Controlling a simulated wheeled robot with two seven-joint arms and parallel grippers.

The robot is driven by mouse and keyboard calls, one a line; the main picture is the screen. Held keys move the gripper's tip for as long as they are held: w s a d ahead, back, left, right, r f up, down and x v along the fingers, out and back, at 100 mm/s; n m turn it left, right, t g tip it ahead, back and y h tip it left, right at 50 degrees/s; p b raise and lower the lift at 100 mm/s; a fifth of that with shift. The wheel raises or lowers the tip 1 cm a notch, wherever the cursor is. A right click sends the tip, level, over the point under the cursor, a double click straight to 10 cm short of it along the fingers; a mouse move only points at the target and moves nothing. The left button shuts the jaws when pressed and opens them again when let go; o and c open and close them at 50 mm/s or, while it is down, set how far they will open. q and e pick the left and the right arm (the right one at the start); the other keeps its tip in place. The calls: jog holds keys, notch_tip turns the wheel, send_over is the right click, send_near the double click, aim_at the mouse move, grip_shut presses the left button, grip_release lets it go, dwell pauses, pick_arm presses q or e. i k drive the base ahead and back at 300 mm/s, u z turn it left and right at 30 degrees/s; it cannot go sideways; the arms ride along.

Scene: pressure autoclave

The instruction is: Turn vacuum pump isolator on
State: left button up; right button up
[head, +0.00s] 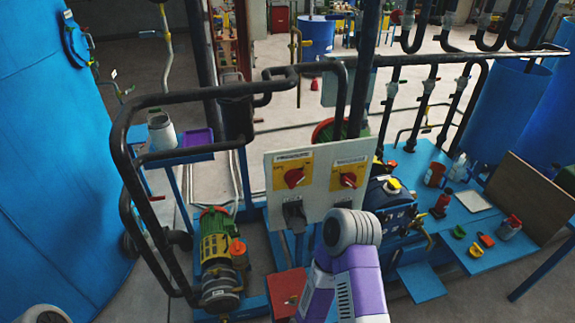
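A pale upright panel (318,210) stands in the middle of the head view. It carries two red rotary isolator switches on yellow plates, a left switch (294,178) and a right switch (349,181). The labels above them are too small to read, so I cannot tell which one is the vacuum pump's. The handle positions are not clear. A dark fitting with a cable (295,215) sits under the left switch. My purple and grey arm rises in front of the panel's lower right part. Neither of my grippers shows.
A black tubular rail (140,100) loops around the left of the panel. A green and yellow pump (215,250) stands below it. A blue bench (465,210) with bottles and small parts is at the right. Large blue tanks (50,150) flank the scene.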

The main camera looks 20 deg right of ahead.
aim_at(347, 180)
jog(key=z, duration=1.1)
jog(key=k, duration=0.25)
jog(key=u, duration=0.65)
jog(key=i, duration=0.4)
jog(key=z, duration=1.05)
